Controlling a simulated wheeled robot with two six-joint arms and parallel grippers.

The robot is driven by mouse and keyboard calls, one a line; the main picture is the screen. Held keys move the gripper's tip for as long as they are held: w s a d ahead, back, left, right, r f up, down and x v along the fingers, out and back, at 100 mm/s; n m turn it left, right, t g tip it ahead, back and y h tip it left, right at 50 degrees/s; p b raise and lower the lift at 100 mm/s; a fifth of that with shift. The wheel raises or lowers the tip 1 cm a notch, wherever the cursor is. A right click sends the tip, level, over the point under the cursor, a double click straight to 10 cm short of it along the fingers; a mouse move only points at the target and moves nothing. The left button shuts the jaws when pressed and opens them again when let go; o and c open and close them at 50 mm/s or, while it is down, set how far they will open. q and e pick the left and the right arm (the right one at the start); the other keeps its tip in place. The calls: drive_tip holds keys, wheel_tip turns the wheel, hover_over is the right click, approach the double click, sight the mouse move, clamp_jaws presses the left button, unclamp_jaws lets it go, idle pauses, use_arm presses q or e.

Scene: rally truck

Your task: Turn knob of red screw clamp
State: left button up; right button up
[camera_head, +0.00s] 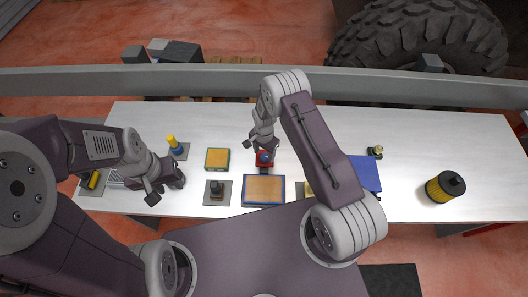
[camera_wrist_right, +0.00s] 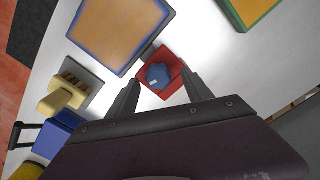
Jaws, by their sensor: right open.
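The red screw clamp (camera_head: 264,166) is near the middle of the white table, behind an orange-topped, blue-edged block. In the right wrist view the clamp (camera_wrist_right: 177,84) is red with a faceted blue knob (camera_wrist_right: 158,76) on top. My right gripper (camera_head: 262,147) is open above the clamp and partly covers it in the head view. In the right wrist view its two fingers (camera_wrist_right: 162,85) stand on either side of the knob, with gaps visible. My left gripper (camera_head: 166,190) is at the left of the table, with its fingers apart and nothing seen between them.
The orange-topped block (camera_head: 263,190) lies in front of the clamp. A green-edged block (camera_head: 217,159), a black knob on a plate (camera_head: 215,189) and a yellow-handled item (camera_head: 172,142) stand to the left. A blue box (camera_head: 366,174) and a yellow-black filter (camera_head: 445,187) stand right.

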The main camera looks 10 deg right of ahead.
drive_tip(key=shift+s+d+f, duration=0.1)
drive_tip(key=shift+s+f, duration=0.05)
drive_tip(key=shift+f, duration=0.4)
drive_tip(key=c, duration=0.7)
clamp_jaws()
